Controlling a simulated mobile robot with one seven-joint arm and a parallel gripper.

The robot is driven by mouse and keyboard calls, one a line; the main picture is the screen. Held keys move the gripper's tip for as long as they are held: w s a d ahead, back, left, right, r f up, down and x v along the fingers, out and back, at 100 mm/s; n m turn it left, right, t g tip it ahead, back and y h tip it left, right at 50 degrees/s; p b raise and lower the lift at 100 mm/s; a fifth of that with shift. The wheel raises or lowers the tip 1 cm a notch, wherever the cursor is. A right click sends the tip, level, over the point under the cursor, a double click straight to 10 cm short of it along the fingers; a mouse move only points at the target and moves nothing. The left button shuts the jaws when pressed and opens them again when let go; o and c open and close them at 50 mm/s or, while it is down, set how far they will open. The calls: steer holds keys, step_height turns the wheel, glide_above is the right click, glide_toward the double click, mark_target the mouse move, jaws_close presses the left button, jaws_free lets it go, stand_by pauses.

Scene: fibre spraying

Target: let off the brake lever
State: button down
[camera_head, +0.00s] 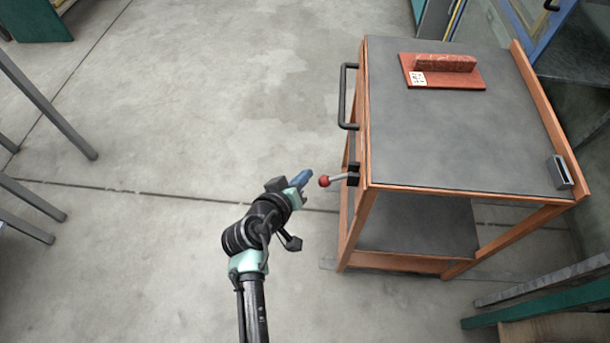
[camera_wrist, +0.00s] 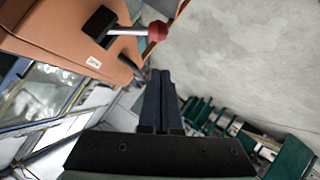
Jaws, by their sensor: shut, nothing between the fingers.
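The brake lever (camera_head: 338,179) is a short metal rod with a red ball knob, standing out to the left from a black mount on the near left side of the orange-framed cart (camera_head: 455,187). In the wrist view the lever's red knob (camera_wrist: 157,31) is above and ahead of the fingers, with its black mount to the left. My gripper (camera_head: 304,177) is just left of the red knob, apart from it. Its blue fingers are together and empty, and they also show in the wrist view (camera_wrist: 161,88).
A black push handle (camera_head: 344,97) stands out from the cart's left side beyond the lever. A red block on a plate (camera_head: 443,72) lies on the cart top. Grey legs (camera_head: 45,105) stand at the far left. A green beam (camera_head: 530,302) lies at lower right.

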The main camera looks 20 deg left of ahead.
steer(key=v, duration=0.9)
steer(key=shift+s+a+p, duration=0.25)
steer(key=shift+s+p, duration=0.05)
steer(key=shift+s, duration=0.15)
steer(key=w+d+r+m+t, duration=0.15)
steer(key=w+r, duration=0.25)
steer(key=r, duration=0.6)
steer(key=w+d+r+m+t+y, duration=0.1)
steer(key=w+d+r+t, duration=0.25)
steer(key=r, duration=0.75)
steer(key=w+d+r+m+t, duration=0.2)
steer(key=w+r, duration=0.2)
steer(key=r, duration=0.6)
steer(key=s+d+r+m+t+p, duration=0.1)
steer(key=s+d+r+t, duration=0.3)
steer(key=r, duration=0.7)
steer(key=s+d+r+t+p, duration=0.15)
steer(key=s+r, duration=0.35)
steer(key=r, duration=0.6)
steer(key=s+d+r+m+t, duration=0.1)
steer(key=s+d+r+t, duration=0.3)
steer(key=r, duration=0.7)
step_height(320, 180, up, 11)
steer(key=g+p, duration=0.1)
steer(key=p, duration=1.1)
